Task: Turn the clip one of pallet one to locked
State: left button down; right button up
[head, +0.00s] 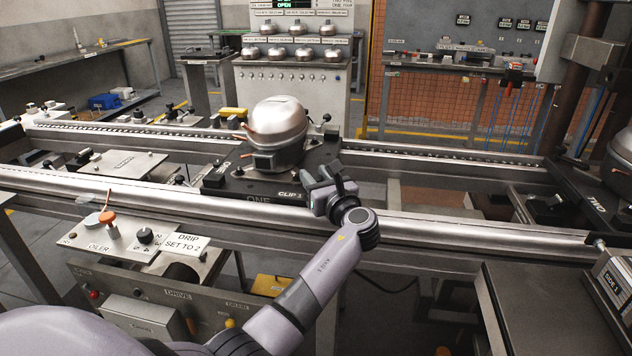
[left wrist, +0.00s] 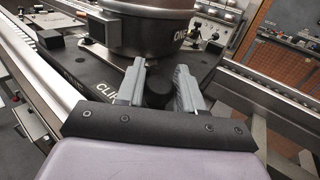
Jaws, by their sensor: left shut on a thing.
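Pallet one (head: 225,186) is a black plate marked "ONE" on the conveyor rails, bearing a silver domed compressor (head: 278,128). My left gripper (head: 326,190) is at its near right corner, beside the "CLIP 1" lettering. In the left wrist view, its two grey fingers (left wrist: 160,84) stand on either side of a round black knob, clip one (left wrist: 156,95), and are shut on it. The pallet plate (left wrist: 95,78) and the compressor's dark lower body (left wrist: 150,38) show behind. The gripper hides clip one in the head view, and its locked or unlocked mark cannot be read. My right gripper is not in view.
The near conveyor rail (head: 150,195) runs below my left forearm. An oiler panel (head: 140,235) with an orange-topped part and a black knob stands in front on the left. Another pallet, marked "TWO" (head: 590,195), is at the right. Benches line the back.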

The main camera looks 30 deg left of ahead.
pick_arm(q)
jog(key=shift+f+n+g+y+b, duration=0.15)
jog(key=shift+n+g+y+b, duration=0.2)
jog(key=shift+n+g+y, duration=0.35)
jog(key=shift+n+g+b, duration=0.3)
jog(key=shift+n+g, duration=0.1)
jog(key=shift+g, duration=0.7)
jog(key=c, duration=0.8)
grip_release()
jog(key=v, duration=0.7)
jog(key=shift+d, duration=0.1)
jog(key=shift+s+d, duration=0.1)
